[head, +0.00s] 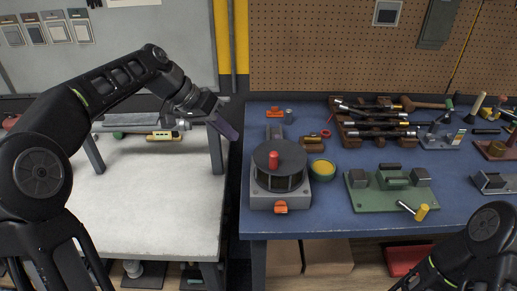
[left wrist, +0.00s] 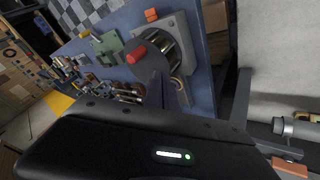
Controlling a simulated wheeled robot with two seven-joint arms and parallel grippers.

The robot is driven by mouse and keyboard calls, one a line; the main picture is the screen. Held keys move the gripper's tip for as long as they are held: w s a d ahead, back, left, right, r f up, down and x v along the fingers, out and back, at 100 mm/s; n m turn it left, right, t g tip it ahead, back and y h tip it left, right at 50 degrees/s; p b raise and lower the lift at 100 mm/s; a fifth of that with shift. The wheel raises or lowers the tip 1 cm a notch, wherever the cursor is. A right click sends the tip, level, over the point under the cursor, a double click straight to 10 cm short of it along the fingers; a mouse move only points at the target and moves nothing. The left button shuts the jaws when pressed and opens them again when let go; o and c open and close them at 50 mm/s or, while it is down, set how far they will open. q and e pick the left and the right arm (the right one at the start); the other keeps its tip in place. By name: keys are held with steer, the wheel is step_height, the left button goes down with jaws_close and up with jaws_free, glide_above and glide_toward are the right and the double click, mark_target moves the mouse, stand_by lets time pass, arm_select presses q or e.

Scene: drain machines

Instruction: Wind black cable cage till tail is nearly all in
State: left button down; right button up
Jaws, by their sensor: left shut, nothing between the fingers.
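The black cable cage (head: 280,180) stands on a grey base (head: 270,202) at the left end of the blue bench. Its dark round top carries a red upright knob (head: 273,160). Dark bars show around its side. In the left wrist view the cage (left wrist: 172,45) and the red knob (left wrist: 136,56) lie beyond my fingers. My left gripper (head: 229,132) is shut and empty, above the gap between the benches, left of the cage and apart from it. Its fingers also show in the left wrist view (left wrist: 165,92). I cannot make out a cable tail. My right gripper is not visible.
Orange clamps (head: 281,207) sit at the front and back of the cage. A yellow-filled bowl (head: 322,169) and a brown block (head: 312,144) stand close on its right. A green fixture (head: 390,188) is farther right. A white bench (head: 150,210) lies left, across a gap.

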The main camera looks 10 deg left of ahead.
mark_target(259, 166)
arm_select(q)
steer(key=d+f, duration=0.1)
steer(key=d, duration=0.1)
steer(key=d+f+p, duration=0.1)
steer(key=d+f, duration=0.1)
steer(key=d, duration=0.1)
steer(key=w+d+f+p, duration=0.1)
steer(key=d+f, duration=0.1)
steer(key=shift+d+f, duration=0.15)
steer(key=shift+d, duration=0.15)
